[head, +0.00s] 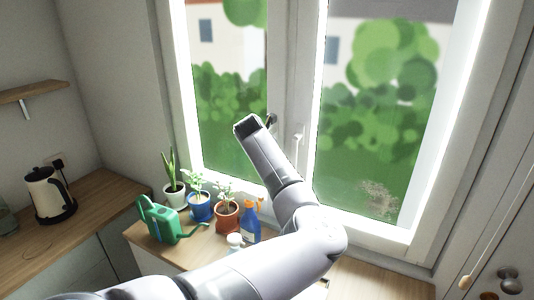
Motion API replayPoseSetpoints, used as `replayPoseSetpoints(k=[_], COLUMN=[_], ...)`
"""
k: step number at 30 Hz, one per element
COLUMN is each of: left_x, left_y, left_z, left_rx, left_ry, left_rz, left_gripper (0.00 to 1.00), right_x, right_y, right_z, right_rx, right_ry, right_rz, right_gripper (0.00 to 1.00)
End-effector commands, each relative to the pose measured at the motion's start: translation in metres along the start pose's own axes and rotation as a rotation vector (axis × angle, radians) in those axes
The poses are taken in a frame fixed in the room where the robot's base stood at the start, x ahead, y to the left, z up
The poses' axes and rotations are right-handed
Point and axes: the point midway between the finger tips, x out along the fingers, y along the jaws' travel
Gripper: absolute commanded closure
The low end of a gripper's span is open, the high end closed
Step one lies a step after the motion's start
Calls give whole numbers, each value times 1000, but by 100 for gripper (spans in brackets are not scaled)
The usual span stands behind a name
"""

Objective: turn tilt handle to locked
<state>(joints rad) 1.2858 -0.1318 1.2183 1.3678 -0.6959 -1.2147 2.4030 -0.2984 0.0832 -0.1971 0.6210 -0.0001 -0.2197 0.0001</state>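The tall window has two sashes that look shut. A pale handle (298,146) on the frame between the panes is upright, its grip pointing down. My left arm comes in from the lower left, bends, and reaches up to the middle of the window. Its end, with my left gripper (268,121), is just left of the pale handle. Only a small dark part shows past the wrist, so I cannot tell whether the fingers are open or touch anything. Any handle behind the wrist is hidden. My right gripper is out of view.
Potted plants (227,215), a green watering can (158,220) and a blue spray bottle (250,222) crowd the wooden counter (130,232) below the window. A kettle (49,194) stands at the far left. The counter's right part (375,285) looks clear.

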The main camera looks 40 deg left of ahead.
Motion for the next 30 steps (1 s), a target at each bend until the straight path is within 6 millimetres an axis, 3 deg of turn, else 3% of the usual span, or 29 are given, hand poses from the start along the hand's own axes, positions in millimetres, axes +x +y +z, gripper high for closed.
replayPoseSetpoints(k=[13,14,22,30], left_x=[0,0,0,0], left_y=[-2,-2,-1,-1], left_z=[0,0,0,0], left_rx=[-6,-6,-5,-5], left_ry=[2,2,2,1], left_rz=[-10,-10,-8,-6], left_gripper=[100,86,68,67], right_x=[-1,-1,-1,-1], right_y=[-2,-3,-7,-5], right_z=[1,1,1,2], right_rx=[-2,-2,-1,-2], right_ry=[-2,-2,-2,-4], right_rz=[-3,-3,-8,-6], right_gripper=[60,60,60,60])
